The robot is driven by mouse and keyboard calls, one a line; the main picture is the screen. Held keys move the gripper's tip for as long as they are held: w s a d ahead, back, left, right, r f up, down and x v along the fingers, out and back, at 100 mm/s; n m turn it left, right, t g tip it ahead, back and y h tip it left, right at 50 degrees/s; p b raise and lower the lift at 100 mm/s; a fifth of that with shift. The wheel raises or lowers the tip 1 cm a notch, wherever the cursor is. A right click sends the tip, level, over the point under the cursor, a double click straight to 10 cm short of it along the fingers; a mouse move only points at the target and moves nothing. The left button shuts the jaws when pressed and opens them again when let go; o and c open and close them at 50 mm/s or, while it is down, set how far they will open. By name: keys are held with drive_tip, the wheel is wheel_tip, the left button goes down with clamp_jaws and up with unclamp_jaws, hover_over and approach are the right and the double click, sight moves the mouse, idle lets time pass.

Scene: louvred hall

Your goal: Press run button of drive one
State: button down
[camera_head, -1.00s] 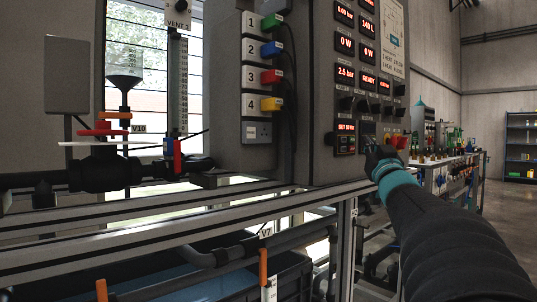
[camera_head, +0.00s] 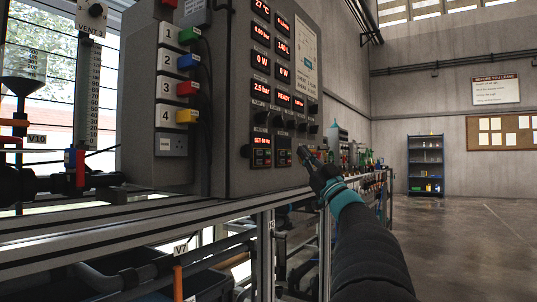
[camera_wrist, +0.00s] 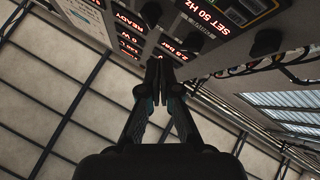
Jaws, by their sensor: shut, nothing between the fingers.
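A grey control panel (camera_head: 234,110) with red displays stands left of centre in the head view. Low on it are two small drive units: a left one (camera_head: 261,152) under a "SET 50 Hz" display, and one beside it on the right (camera_head: 283,153). Which is drive one, and its run button, are too small to make out. My gripper (camera_head: 303,151) is at the panel's lower right, its fingers shut and empty. In the wrist view my gripper (camera_wrist: 160,62) is shut in front of the panel face, near the "SET 50 Hz" display (camera_wrist: 215,14). Contact with the panel cannot be told.
Black knobs (camera_head: 280,122) stick out above the drive units. Colored plugs numbered 1 to 4 sit on a grey box (camera_head: 157,110) to the left. A metal frame rail (camera_head: 130,220) runs below. A dark shelf (camera_head: 426,165) stands far back; the floor at right is clear.

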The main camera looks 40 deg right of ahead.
drive_tip(key=w+a+p, duration=0.1)
drive_tip(key=w+a, duration=0.2)
drive_tip(key=w, duration=0.4)
drive_tip(key=shift+w, duration=0.2)
drive_tip(key=shift+w+a, duration=0.1)
drive_tip(key=shift+w, duration=0.05)
idle(1.3)
drive_tip(key=shift+w+a, duration=0.1)
drive_tip(key=shift+w, duration=0.15)
drive_tip(key=shift+w+a, duration=0.15)
drive_tip(key=shift+w, duration=0.15)
idle(0.8)
drive_tip(key=shift+s, duration=0.1)
drive_tip(key=shift+s+d, duration=0.3)
drive_tip(key=shift+s, duration=0.3)
drive_tip(key=s, duration=0.1)
drive_tip(key=s+d, duration=0.1)
drive_tip(key=s, duration=0.1)
drive_tip(key=s+d+b, duration=0.1)
drive_tip(key=shift+s, duration=0.35)
idle(0.4)
